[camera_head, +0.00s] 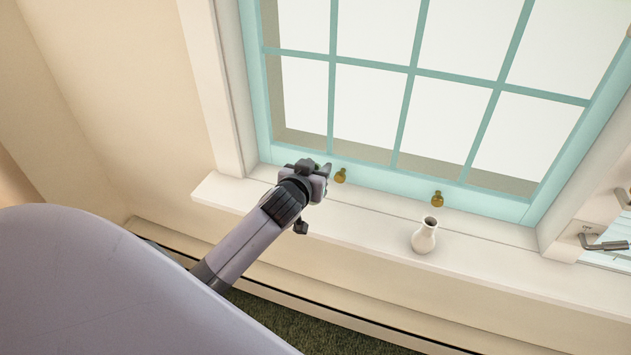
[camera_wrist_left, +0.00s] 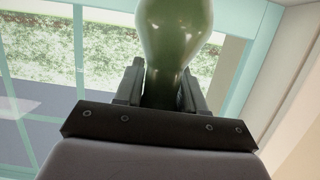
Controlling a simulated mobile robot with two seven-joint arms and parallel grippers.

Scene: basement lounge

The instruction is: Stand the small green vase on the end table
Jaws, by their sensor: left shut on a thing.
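The small green vase (camera_wrist_left: 174,40) is glossy and dark green and stands between the fingers of my left gripper (camera_wrist_left: 160,88) in the left wrist view. The gripper is shut on its narrower lower part, and the top of the vase is cut off by the frame. In the head view my left gripper (camera_head: 322,178) is over the left part of the window sill, and only a small green bit of the vase (camera_head: 328,169) shows beside it. The end table and my right gripper are not in view.
A white vase (camera_head: 425,236) stands on the window sill (camera_head: 480,250), right of my left gripper. Two brass window knobs (camera_head: 340,175) (camera_head: 437,198) sit on the teal window frame (camera_head: 390,185). A grey metal handle (camera_head: 603,243) is at the right edge. Dark green carpet (camera_head: 290,322) lies below.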

